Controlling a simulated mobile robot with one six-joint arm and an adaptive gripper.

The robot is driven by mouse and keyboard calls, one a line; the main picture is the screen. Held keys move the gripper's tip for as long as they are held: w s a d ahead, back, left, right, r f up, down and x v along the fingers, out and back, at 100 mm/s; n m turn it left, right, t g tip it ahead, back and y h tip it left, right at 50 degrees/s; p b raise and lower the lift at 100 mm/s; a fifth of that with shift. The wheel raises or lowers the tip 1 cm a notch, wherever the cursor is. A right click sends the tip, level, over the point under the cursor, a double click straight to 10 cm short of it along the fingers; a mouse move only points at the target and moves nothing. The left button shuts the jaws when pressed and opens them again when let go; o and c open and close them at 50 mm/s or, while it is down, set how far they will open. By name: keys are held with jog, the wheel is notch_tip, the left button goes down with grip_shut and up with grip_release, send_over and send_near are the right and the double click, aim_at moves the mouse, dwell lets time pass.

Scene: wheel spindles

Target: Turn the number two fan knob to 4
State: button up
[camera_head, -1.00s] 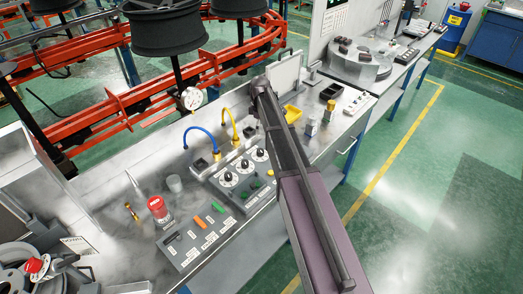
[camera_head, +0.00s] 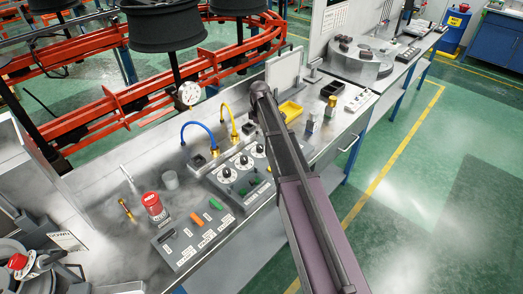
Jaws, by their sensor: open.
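A grey control panel (camera_head: 229,194) sits on the metal bench. It bears a row of round white dials with black knobs: a near-left knob (camera_head: 227,173), a middle knob (camera_head: 244,161) and a far-right knob (camera_head: 259,149). Their numbers and pointer settings are too small to read, so I cannot tell which is labelled two. My arm (camera_head: 284,160) reaches up from the lower right, and its rounded dark joint (camera_head: 258,90) is above and beyond the dials. The arm passes just right of the far-right knob. My gripper itself cannot be made out.
Blue (camera_head: 199,125) and yellow (camera_head: 229,115) hoses rise behind the panel. Green switches (camera_head: 257,190) lie in front of the dials.

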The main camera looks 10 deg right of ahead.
aim_at(260, 146)
jog(key=shift+f+b, duration=3.9)
jog(key=shift+f, duration=0.3)
